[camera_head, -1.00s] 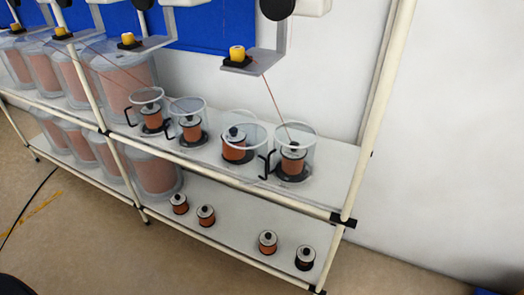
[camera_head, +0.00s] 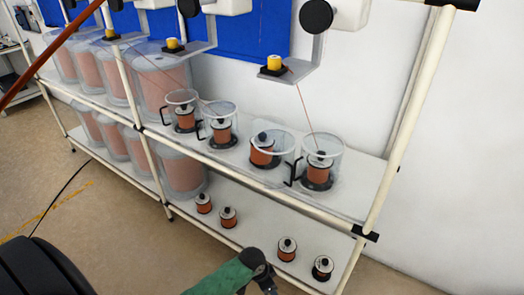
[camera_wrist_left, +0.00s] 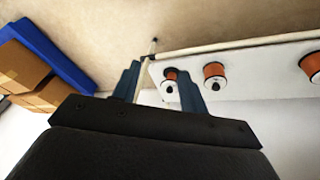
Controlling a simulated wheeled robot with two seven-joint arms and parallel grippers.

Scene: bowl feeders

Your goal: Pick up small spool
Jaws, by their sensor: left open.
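Small copper-wound spools with dark knobs stand upright on the lower white shelf (camera_head: 255,240) in the head view: a left pair (camera_head: 203,205) (camera_head: 228,217) and a right pair (camera_head: 287,250) (camera_head: 322,268). A green arm part with a dark end (camera_head: 258,265) reaches in from the bottom, left of the right pair; its fingers are not clear there. In the left wrist view my left gripper (camera_wrist_left: 158,75) is open and empty. Beyond its fingers are a partly hidden spool (camera_wrist_left: 170,77), another spool (camera_wrist_left: 214,75) and one cut by the right edge (camera_wrist_left: 312,66). My right gripper is not identifiable.
The upper shelf (camera_head: 345,200) holds clear bowls with larger spools (camera_head: 318,172), above the small ones. A white front post (camera_head: 405,120) bounds the rack's right side. Large clear bins (camera_head: 183,165) fill the left. Cardboard boxes (camera_wrist_left: 25,75) show in the wrist view.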

